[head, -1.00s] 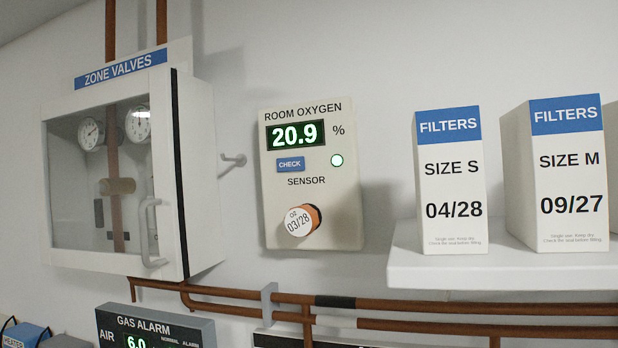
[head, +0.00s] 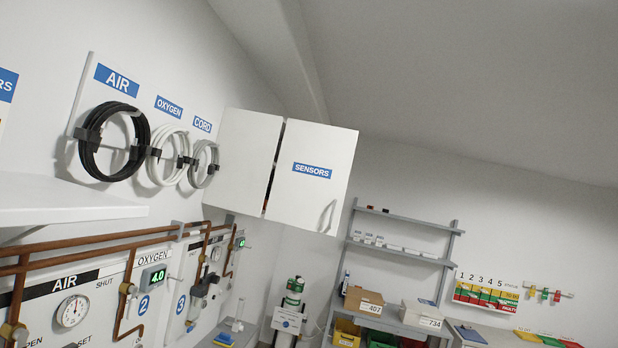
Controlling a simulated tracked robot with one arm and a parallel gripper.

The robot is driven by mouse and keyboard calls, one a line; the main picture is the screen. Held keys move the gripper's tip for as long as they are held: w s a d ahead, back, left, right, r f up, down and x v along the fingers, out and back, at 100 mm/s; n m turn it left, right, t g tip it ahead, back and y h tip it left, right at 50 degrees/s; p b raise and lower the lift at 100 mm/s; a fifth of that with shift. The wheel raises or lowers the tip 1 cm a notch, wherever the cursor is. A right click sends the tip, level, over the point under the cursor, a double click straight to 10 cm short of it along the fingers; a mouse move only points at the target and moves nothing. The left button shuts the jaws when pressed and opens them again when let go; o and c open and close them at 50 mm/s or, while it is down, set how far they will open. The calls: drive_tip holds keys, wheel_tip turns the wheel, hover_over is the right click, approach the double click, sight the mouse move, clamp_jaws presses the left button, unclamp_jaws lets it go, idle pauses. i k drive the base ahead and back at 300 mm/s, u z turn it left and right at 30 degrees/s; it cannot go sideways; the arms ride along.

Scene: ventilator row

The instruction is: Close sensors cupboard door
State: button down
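The sensors cupboard (head: 245,160) is a white wall box in the middle of the head view, up near the sloped ceiling. Its door (head: 295,205) is white, with a blue SENSORS label and a pale bar handle (head: 327,216) at the lower right. A narrow dark gap with small reddish bits runs between the cupboard's side and the door's left edge. The door looks not flush, but how far it stands open is hard to tell. The cupboard's inside is mostly hidden. My gripper is not in view.
Coiled black, white and grey lines (head: 110,142) hang left of the cupboard. A white shelf (head: 70,200) juts out at the left, above copper pipes (head: 100,240). A green-topped cylinder (head: 294,290) stands below. Grey shelving (head: 395,252) with boxes stands to the right.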

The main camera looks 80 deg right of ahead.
sight(312, 172)
drive_tip(key=z, duration=2.2)
drive_tip(key=k, duration=0.55)
drive_tip(key=u, duration=0.95)
drive_tip(key=i, duration=2.2)
drive_tip(key=z, duration=0.55)
